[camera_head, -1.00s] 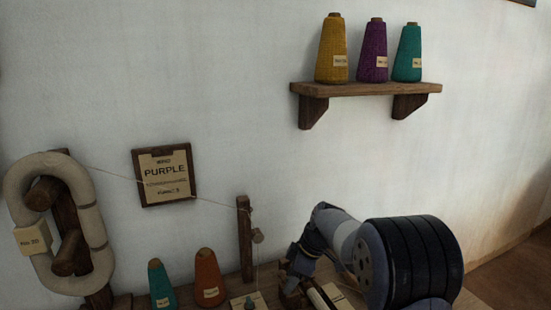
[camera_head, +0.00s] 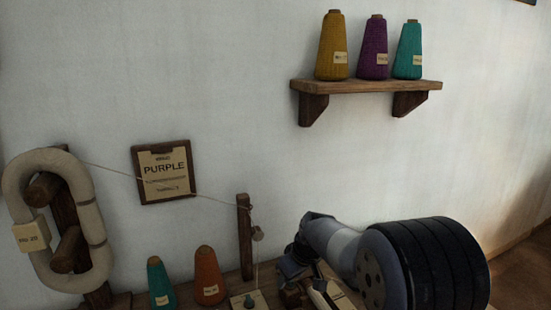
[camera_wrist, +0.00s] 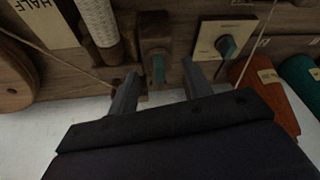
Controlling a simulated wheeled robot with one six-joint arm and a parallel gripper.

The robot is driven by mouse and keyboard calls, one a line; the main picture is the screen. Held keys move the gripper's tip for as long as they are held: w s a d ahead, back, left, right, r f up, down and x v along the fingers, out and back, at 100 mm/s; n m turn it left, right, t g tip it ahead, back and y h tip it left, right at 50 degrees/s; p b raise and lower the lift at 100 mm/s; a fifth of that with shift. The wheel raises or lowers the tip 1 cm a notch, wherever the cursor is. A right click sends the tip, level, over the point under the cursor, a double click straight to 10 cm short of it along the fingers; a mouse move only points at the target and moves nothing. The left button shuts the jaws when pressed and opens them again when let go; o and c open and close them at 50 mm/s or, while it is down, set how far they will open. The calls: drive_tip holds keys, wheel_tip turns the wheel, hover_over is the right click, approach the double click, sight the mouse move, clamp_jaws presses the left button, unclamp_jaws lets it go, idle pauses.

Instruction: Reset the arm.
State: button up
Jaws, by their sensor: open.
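My gripper (camera_wrist: 160,88) is open in the wrist view, with its two dark fingers apart and nothing between their tips. Just beyond them is a small wooden block (camera_wrist: 155,35) with a teal piece on it; I cannot tell whether the fingers touch anything. In the head view my arm (camera_head: 345,245) reaches in low from the right, over the bench by the wall. Its fingers are not clear there.
A wooden post (camera_head: 244,235) carries a thread from a large cream skein (camera_head: 90,215). A teal cone (camera_head: 160,285) and an orange cone (camera_head: 208,278) stand nearby. A dial plate (camera_wrist: 212,52) is close to the fingers. A shelf (camera_head: 365,86) with three cones hangs above.

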drive_tip(key=shift+a+m+t+h, duration=0.1)
drive_tip(key=shift+m+t+h, duration=0.3)
drive_tip(key=shift+m, duration=1.1)
drive_tip(key=shift+v, duration=1.1)
